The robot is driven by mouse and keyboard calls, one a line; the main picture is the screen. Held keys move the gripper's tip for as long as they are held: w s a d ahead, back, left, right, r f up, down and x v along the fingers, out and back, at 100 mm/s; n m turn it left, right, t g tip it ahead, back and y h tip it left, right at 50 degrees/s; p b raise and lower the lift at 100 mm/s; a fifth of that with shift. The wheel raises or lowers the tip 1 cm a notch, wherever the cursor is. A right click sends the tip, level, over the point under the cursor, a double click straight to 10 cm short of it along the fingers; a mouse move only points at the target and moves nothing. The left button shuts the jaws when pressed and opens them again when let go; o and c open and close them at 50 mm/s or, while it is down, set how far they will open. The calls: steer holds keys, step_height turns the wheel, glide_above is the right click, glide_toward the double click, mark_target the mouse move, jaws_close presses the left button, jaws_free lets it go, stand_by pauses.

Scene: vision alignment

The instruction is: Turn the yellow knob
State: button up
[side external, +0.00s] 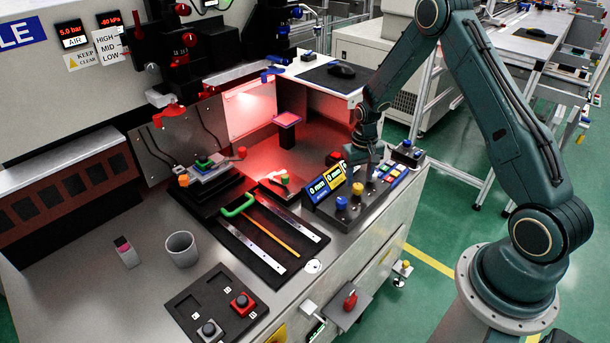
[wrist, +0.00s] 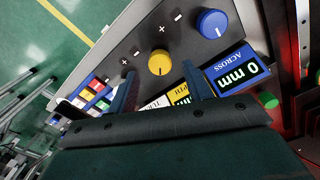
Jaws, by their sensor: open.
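The yellow knob (side external: 357,188) stands on the sloped control panel at the bench's right front. In the wrist view the yellow knob (wrist: 159,62) has a white mark on its top and sits between and slightly beyond my fingertips. My gripper (side external: 364,170) is above the panel, close to the knob. In the wrist view my gripper (wrist: 159,72) is open, with one finger to each side of the knob and nothing held. I cannot tell the exact height gap. Plus and minus signs are printed by the knob.
A blue knob (side external: 341,203) stands beside the yellow one; it also shows in the wrist view (wrist: 212,23). A blue display (wrist: 238,72) reads 0 mm. Several coloured buttons (side external: 392,174) lie on the panel's other side. A black switch box (side external: 408,153) stands behind them.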

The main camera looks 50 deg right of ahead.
step_height(320, 180, up, 11)
steer(key=shift+f, duration=0.15)
stand_by(0.4)
step_height(320, 180, up, 10)
steer(key=n+t, duration=0.1)
glide_above(358, 186)
steer(key=s+a, duration=0.2)
steer(key=a, duration=0.3)
steer(key=s+a+r+n+t, duration=0.1)
steer(key=s+a+r+t, duration=0.1)
steer(key=s+a+r, duration=0.4)
steer(key=s+a+r+n+t, duration=0.1)
steer(key=s+a+r, duration=0.2)
steer(key=s, duration=0.5)
steer(key=s+a+r+n+t, duration=0.1)
steer(key=s+a+r+n, duration=0.1)
steer(key=s, duration=0.6)
steer(key=shift+s+a+r+t, duration=0.3)
steer(key=shift+a+r, duration=0.4)
steer(key=shift+a, duration=0.25)
